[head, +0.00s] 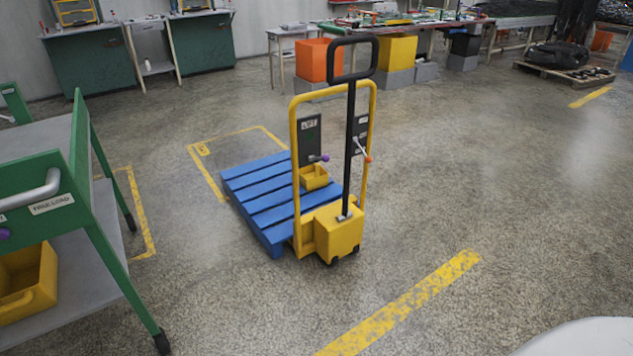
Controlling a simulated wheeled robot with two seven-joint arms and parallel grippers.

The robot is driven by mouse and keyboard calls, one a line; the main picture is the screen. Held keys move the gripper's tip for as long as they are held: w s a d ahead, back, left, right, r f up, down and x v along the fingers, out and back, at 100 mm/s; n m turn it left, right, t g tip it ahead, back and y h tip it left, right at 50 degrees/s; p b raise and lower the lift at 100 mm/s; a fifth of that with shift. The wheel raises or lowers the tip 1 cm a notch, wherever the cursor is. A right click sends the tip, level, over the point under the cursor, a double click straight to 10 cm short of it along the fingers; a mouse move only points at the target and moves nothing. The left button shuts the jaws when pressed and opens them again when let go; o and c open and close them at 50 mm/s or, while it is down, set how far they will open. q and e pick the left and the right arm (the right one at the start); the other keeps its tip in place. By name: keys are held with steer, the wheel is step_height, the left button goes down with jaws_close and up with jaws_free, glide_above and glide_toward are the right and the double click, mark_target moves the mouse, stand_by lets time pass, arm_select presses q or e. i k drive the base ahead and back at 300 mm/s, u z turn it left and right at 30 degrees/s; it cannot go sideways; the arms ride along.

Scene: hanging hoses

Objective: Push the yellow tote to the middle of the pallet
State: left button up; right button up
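A small open yellow tote (314,181) sits on a blue slatted pallet (258,191), towards the pallet's right side in the head view. I see it through the yellow frame of a pallet jack (336,232), which stands at the pallet's near end. The jack's right part and black handle (351,130) cover some of the pallet's right edge. Bare slats show to the left of the tote. Neither of my grippers is in view, and nothing of mine is seen touching the tote.
A green cart (75,190) stands at the left, with another yellow bin (28,283) on its lower shelf. Orange (318,60) and yellow (396,61) boxes stand by benches at the back. Open floor lies right of the jack, with a yellow floor stripe (400,305) in front.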

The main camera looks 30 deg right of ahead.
mark_target(313, 177)
steer(key=u, duration=0.3)
steer(key=i, duration=1.1)
steer(key=z, duration=0.8)
steer(key=i, duration=1)
steer(key=z, duration=0.95)
steer(key=k, duration=0.5)
steer(key=z, duration=1.35)
steer(key=i, duration=5.05)
steer(key=u, duration=0.45)
